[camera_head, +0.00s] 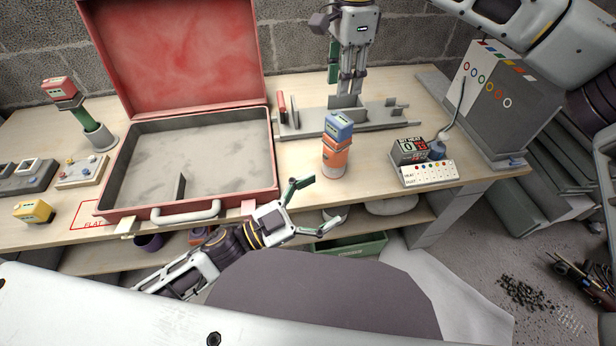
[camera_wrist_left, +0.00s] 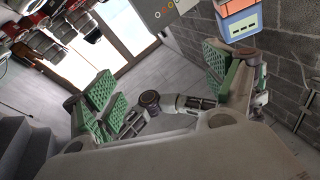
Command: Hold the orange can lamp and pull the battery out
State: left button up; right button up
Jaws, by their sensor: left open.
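The orange can lamp (camera_head: 335,160) stands upright near the table's front edge, right of the red case. A blue battery block (camera_head: 339,126) sits on its top. My left gripper (camera_head: 328,195) is open and empty in front of and below the lamp, its fingers apart, not touching it. In the left wrist view, its green-padded fingers (camera_wrist_left: 158,82) are wide apart, and the blue block (camera_wrist_left: 240,24) shows at the top right beyond the right finger. My right gripper (camera_head: 350,92) points down behind the lamp, over a grey rack; its fingertips are too small to judge.
The open red case (camera_head: 195,210) fills the table's left middle. The grey rack (camera_head: 385,122) lies behind the lamp. A small meter box (camera_head: 409,151) and white labelled strip (camera_head: 430,173) sit right of it. A green-stemmed lamp with a red block (camera_head: 60,88) stands far left.

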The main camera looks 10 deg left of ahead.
aim_at(329, 157)
pick_arm(q)
jog(key=shift+w+a+f+n+t+y, duration=0.55)
jog(key=shift+w+n+t+y, duration=0.2)
jog(key=shift+w+n+y, duration=0.6)
jog(key=shift+w+a+f+n+t+y, duration=0.4)
jog(key=shift+w+a+n+t+y, duration=0.35)
jog(key=shift+w+n+y, duration=0.6)
jog(key=shift+w+a+f+n+t+y, duration=0.55)
jog(key=shift+w+n+t+y, duration=0.25)
jog(key=shift+w+n+y, duration=0.55)
jog(key=shift+s, duration=0.15)
jog(key=shift+w+d, duration=0.15)
jog(key=shift+w, duration=0.05)
jog(key=shift+x, duration=5.75)
jog(key=shift+d+r, duration=0.1)
jog(key=shift+c, duration=0.2)
